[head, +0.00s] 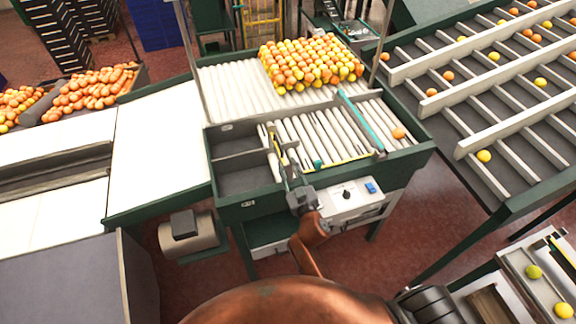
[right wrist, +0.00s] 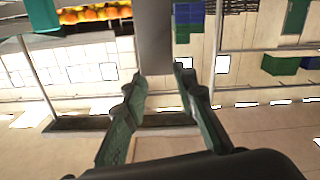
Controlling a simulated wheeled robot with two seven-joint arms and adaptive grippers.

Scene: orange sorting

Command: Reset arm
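My right gripper (head: 279,150) is over the left part of the roller sorting table, close to the divider beside the dark compartments. In the right wrist view its two fingers (right wrist: 160,74) stand apart with nothing held between them. A large pile of oranges (head: 311,62) lies on the rollers at the back. A single orange (head: 398,133) sits on the rollers at the right end, away from my gripper. My left gripper is not in view.
Two dark compartments (head: 238,142) lie left of the rollers and look empty. A teal bar (head: 358,120) crosses the rollers on the right. A control box (head: 350,197) is on the table's front. A slatted conveyor (head: 470,110) with scattered fruit stands at right.

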